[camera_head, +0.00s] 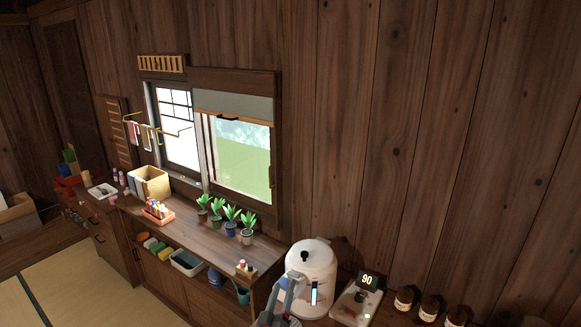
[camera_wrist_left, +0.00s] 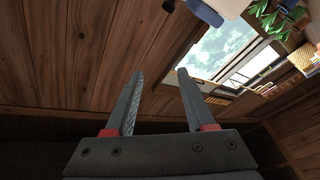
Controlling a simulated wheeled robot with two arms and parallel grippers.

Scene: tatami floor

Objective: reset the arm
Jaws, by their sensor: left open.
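My left gripper (camera_head: 288,284) shows at the bottom middle of the head view, in front of the white rounded water boiler (camera_head: 318,262) and overlapping its left part. In the left wrist view the two dark fingers of my left gripper (camera_wrist_left: 160,72) are spread apart, with nothing between them but wooden wall behind. A white-and-blue part (camera_wrist_left: 208,10) shows at the top of that view; I cannot tell for sure what it is. My right gripper is not in view.
Right of the boiler stand a scale reading 90 (camera_head: 357,300) and several dark jars (camera_head: 430,306). To the left, a wooden counter (camera_head: 205,240) holds several potted plants (camera_head: 232,220), a red tray (camera_head: 157,212) and a box (camera_head: 150,184) below the window (camera_head: 240,160). Tatami floor (camera_head: 70,285) is clear at lower left.

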